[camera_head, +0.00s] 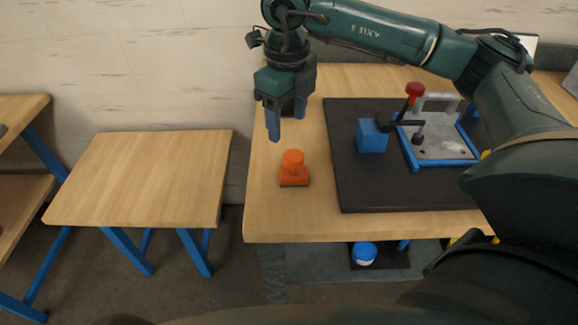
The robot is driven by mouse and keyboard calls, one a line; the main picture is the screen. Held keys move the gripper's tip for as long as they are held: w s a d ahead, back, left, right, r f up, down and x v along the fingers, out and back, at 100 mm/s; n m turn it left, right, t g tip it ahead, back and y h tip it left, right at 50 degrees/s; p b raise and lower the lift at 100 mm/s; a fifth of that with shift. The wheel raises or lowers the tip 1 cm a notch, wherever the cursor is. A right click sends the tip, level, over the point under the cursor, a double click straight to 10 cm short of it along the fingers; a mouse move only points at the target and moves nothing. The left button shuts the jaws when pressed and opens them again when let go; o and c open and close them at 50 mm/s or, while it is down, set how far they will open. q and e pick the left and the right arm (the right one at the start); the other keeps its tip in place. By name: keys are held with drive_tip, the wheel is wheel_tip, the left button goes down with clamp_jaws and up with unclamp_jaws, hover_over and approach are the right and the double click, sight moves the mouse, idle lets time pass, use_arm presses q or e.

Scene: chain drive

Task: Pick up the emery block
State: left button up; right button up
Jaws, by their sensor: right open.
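An orange block with a round knob on top and a dark underside (293,175) stands upright on the wooden table, near its left edge. It looks like the emery block. My right gripper (286,122) points down with its two blue-grey fingers apart and nothing between them. It is above the table, behind the orange block and slightly left of it in the picture, not touching it. My left gripper does not show.
A dark mat (400,197) covers the table to the right. On it are a blue cube (371,137) and a blue-edged metal fixture (440,143) with a red-knobbed lever (414,90). A lower, empty wooden table (140,178) stands left across a gap.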

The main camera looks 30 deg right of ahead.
sight(293, 154)
wheel_tip(293, 154, down, 5)
drive_tip(key=shift+f, duration=0.1)
drive_tip(key=f, duration=0.1)
drive_tip(key=f+p, duration=0.1)
drive_tip(key=f, duration=0.1)
drive_tip(key=s+f, duration=0.1)
drive_tip(key=shift+d+f, duration=0.3)
drive_tip(key=shift+f, duration=0.05)
drive_tip(key=shift+f+p, duration=0.3)
drive_tip(key=shift+f, duration=0.05)
drive_tip(key=shift+c, duration=0.2)
drive_tip(key=shift+r, duration=0.1)
drive_tip(key=c, duration=1.2)
drive_tip(key=shift+o, duration=0.2)
wheel_tip(293, 154, up, 10)
drive_tip(key=shift+b, duration=0.55)
